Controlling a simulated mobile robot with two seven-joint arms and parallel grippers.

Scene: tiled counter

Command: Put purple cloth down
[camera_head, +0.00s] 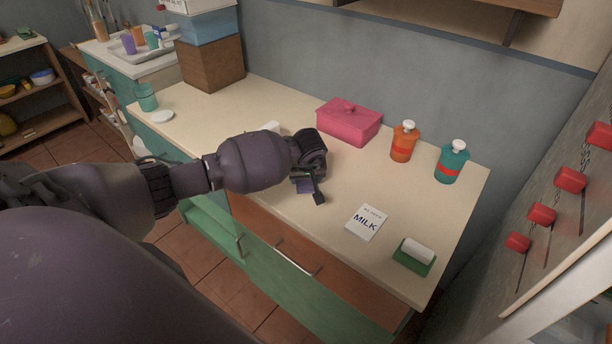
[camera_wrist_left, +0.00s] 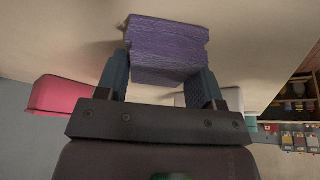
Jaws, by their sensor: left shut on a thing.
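The purple cloth (camera_wrist_left: 168,48) is a folded, block-like piece between the two fingers of my left gripper (camera_wrist_left: 160,85) in the left wrist view. The gripper is shut on it. In the head view my left gripper (camera_head: 310,186) is over the front part of the cream counter (camera_head: 215,105), and only a little of the cloth (camera_head: 304,186) shows beneath it. I cannot tell whether the cloth touches the counter. My right gripper is in neither view.
A pink box (camera_head: 348,122), an orange bottle (camera_head: 403,142) and a teal bottle (camera_head: 451,162) stand along the back. A milk note (camera_head: 366,222) and a green-and-white block (camera_head: 414,256) lie at the right front. A white item (camera_head: 271,126) is partly hidden behind my arm. The counter's left part is mostly clear.

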